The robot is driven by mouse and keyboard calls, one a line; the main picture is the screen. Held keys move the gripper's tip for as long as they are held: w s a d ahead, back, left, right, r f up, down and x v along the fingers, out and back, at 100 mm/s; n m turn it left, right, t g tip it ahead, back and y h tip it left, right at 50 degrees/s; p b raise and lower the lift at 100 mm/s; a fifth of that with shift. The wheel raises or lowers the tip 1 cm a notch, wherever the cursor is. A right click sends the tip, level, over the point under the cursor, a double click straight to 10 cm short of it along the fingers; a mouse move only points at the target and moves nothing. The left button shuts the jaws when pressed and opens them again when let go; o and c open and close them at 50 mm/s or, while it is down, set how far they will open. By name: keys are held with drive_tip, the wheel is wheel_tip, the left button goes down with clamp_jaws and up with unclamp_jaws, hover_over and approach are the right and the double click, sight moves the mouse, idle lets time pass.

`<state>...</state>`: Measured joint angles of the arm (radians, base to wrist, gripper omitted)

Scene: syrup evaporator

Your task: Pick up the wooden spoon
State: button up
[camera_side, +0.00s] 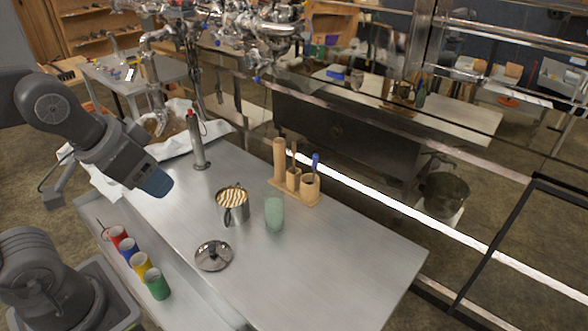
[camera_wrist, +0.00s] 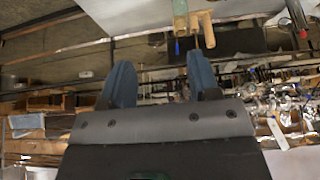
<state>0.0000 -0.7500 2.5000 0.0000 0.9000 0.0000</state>
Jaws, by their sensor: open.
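The wooden spoon (camera_side: 293,155) appears to be the thin brown handle standing upright in the middle cup of a wooden holder (camera_side: 310,199) on the metal table. Its lower end is hidden inside the cup. My gripper (camera_side: 158,186), with blue fingers, hangs at the left above the table, well apart from the spoon. In the wrist view my gripper (camera_wrist: 159,62) is open, with nothing between its fingers. That view is upside down and shows the holder (camera_wrist: 200,17) small at the top; the spoon is hard to make out there.
A tall wooden cylinder (camera_side: 279,158) and a blue-topped item (camera_side: 315,160) flank the spoon. A green glass (camera_side: 274,212), a metal pot (camera_side: 237,214), a lid (camera_side: 213,255) and a red-topped metal tube (camera_side: 196,143) stand nearby. Coloured cups (camera_side: 141,265) line the front. The table's right is clear.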

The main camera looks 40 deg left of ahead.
sight(294, 155)
drive_tip(key=shift+c, duration=1.2)
drive_tip(key=w+a+f+t, duration=0.2)
drive_tip(key=w, duration=0.8)
drive_tip(key=w+a+f+t+y, duration=0.1)
drive_tip(key=w+a+t, duration=0.1)
drive_tip(key=w, duration=0.9)
drive_tip(key=w+a+f+t, duration=0.2)
drive_tip(key=w+t, duration=0.1)
drive_tip(key=w, duration=0.7)
drive_tip(key=w+a+f+t, duration=0.2)
drive_tip(key=w+f, duration=0.1)
drive_tip(key=f, duration=0.3)
drive_tip(key=w+a+f+n+t, duration=0.1)
drive_tip(key=w+a+f+t, duration=0.1)
drive_tip(key=w+f, duration=0.35)
drive_tip(key=w+a+f+t, duration=0.1)
drive_tip(key=a+f, duration=0.1)
drive_tip(key=f, duration=0.6)
drive_tip(key=shift+y, duration=0.4)
drive_tip(key=shift+w+a+r, duration=0.1)
drive_tip(key=shift+w+r, duration=0.1)
drive_tip(key=shift+w, duration=1.05)
drive_tip(key=shift+w+r, duration=0.2)
drive_tip(key=shift+w, duration=1.1)
drive_tip(key=shift+w+a+r, duration=0.1)
drive_tip(key=shift+w+r, duration=0.1)
drive_tip(key=shift+w, duration=1.05)
drive_tip(key=shift+c, duration=0.2)
